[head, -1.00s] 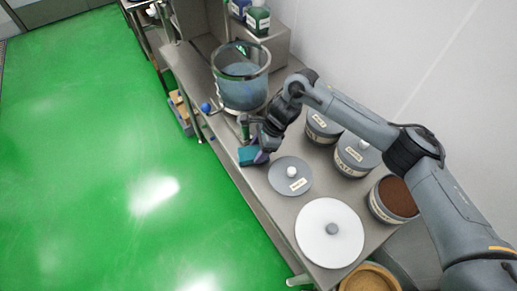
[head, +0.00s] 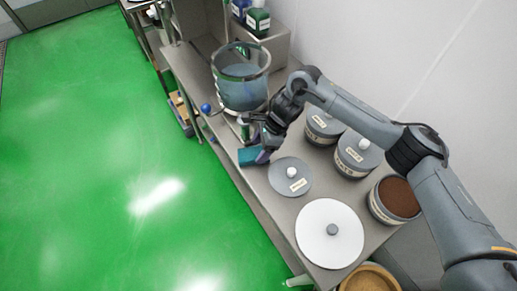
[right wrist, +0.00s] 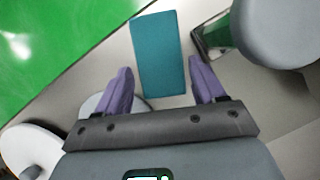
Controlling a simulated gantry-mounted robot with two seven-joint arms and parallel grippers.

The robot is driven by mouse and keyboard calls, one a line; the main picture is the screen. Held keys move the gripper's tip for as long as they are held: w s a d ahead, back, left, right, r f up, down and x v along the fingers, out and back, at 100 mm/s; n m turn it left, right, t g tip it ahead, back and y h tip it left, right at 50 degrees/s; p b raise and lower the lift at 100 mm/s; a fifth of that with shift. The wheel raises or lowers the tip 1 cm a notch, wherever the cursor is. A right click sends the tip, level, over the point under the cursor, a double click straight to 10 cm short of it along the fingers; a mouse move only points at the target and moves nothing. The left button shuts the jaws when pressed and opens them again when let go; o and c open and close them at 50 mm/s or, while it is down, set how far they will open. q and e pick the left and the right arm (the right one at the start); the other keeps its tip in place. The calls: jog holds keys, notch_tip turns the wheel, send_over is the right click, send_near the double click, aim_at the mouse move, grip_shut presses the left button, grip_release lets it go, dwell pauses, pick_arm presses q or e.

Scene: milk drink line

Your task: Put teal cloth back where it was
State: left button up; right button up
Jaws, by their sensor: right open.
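The teal cloth (head: 248,156) lies flat on the steel bench near its front edge, in front of the clear mixing vessel. In the right wrist view the cloth (right wrist: 159,55) is a folded rectangle lying just beyond and between the purple fingertips. My right gripper (head: 262,150) is just above the bench at the cloth. In the right wrist view its fingers (right wrist: 160,80) are spread apart, with the near end of the cloth between them and neither finger seen pressing on it. My left gripper is not in view.
The clear vessel (head: 241,88) stands behind the cloth. A grey lid (head: 290,177) and a white lid (head: 330,233) lie on the bench to the right. Labelled tubs (head: 357,155) line the wall side. Green floor (head: 90,170) lies beyond the bench edge.

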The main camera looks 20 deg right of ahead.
jog(key=p+v, duration=0.2)
jog(key=v, duration=0.8)
jog(key=shift+r, duration=0.3)
jog(key=shift+d, duration=0.1)
jog(key=shift+s+r, duration=0.1)
